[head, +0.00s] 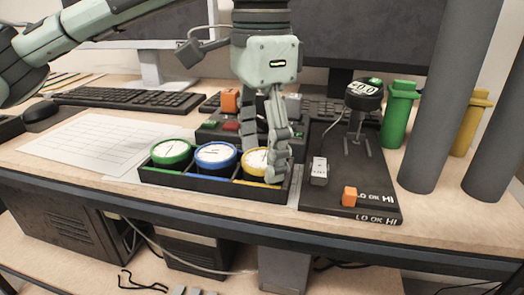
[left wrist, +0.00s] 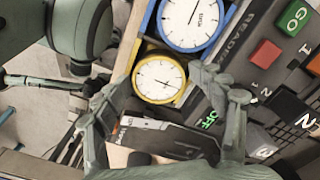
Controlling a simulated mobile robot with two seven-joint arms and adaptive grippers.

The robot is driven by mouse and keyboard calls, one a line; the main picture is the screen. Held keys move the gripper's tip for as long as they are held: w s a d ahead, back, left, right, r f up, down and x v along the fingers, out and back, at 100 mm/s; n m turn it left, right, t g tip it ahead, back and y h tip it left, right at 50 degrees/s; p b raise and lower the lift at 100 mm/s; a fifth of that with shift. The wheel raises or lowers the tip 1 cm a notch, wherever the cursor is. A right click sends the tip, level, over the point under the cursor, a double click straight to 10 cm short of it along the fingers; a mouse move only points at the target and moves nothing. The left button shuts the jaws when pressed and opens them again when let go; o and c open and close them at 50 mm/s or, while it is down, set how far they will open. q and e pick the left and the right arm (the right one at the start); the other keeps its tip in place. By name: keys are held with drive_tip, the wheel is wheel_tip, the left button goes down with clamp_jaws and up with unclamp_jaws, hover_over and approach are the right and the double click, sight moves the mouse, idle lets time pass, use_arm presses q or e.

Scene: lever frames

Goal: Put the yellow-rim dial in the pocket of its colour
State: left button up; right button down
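The yellow-rim dial (head: 254,160) sits in the right-hand compartment of the black three-pocket tray (head: 213,186). In the left wrist view the dial (left wrist: 160,78) shows face up between my fingers. My left gripper (head: 263,164) points down over it, with fingers spread on either side. I cannot tell whether they touch its rim. The gripper's fingers partly cover the dial in the head view. The blue-rim dial (head: 216,155) is in the middle pocket and the green-rim dial (head: 171,154) in the left one. My right gripper is not in view.
Behind the tray is a button box (head: 208,135). Green (head: 398,115) and yellow (head: 469,125) bins stand right. Paper lies left.

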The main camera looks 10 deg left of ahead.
sight(262, 157)
use_arm(q)
wheel_tip(262, 157, up, 7)
drive_tip(key=shift+d+r, duration=0.1)
wheel_tip(262, 157, up, 5)
drive_tip(key=shift+f+p, duration=0.1)
drive_tip(key=shift+p, duration=0.4)
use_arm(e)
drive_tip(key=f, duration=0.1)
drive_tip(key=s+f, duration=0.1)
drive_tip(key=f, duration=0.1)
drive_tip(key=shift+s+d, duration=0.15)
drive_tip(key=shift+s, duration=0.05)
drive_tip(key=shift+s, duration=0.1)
